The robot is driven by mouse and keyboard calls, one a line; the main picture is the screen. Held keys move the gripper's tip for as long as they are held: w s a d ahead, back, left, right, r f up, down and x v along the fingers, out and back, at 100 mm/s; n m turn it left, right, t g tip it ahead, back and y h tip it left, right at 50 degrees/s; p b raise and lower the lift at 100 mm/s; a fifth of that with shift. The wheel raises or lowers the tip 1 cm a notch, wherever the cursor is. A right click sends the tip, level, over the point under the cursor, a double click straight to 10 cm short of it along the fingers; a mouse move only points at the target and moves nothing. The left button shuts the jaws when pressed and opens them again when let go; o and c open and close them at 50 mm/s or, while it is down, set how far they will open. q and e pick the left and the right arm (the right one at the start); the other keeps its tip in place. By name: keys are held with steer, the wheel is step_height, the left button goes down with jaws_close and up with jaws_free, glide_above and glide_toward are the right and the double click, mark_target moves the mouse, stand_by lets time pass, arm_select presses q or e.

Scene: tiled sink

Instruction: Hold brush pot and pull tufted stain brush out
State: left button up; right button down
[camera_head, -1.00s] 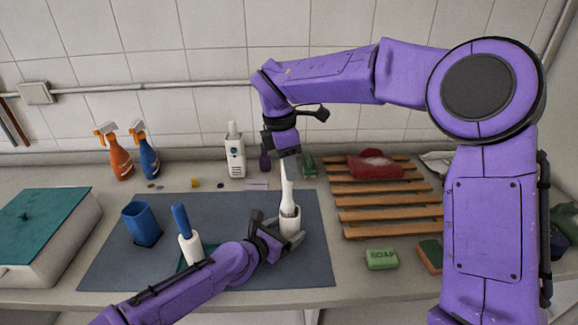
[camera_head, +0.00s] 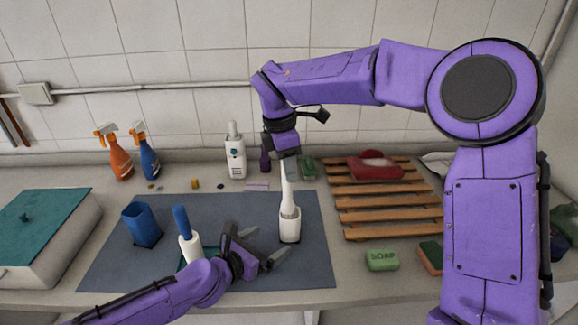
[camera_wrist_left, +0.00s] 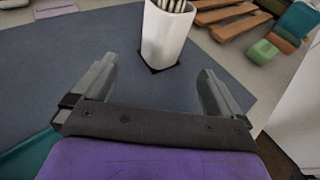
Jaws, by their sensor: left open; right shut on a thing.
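The white brush pot (camera_head: 289,231) stands upright on the grey-blue mat. The white tufted stain brush (camera_head: 287,186) is upright above it, its lower end at the pot's mouth. Pale bristle tufts (camera_wrist_left: 176,5) show at the mouth in the left wrist view; how deep they sit is hidden. My right gripper (camera_head: 287,158) is shut on the top of the brush handle. My left gripper (camera_head: 264,246) is open and empty, to the lower left of the pot and apart from it. In the left wrist view the pot (camera_wrist_left: 165,38) is beyond its open fingers (camera_wrist_left: 160,70).
A blue-handled brush in a white holder (camera_head: 191,248) and a blue cup (camera_head: 142,226) stand left on the mat (camera_head: 230,212). A wooden rack (camera_head: 385,212), green soap (camera_head: 382,260) and sponge (camera_head: 430,254) are right. Spray bottles (camera_head: 149,155) and a white bottle (camera_head: 235,156) stand behind.

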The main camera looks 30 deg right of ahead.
arm_select(q)
steer(key=v, duration=0.4)
steer(key=shift+s+r+p, duration=0.1)
steer(key=shift+r+p, duration=1)
arm_select(e)
steer(key=shift+r, duration=1.95)
steer(key=shift+f, duration=0.1)
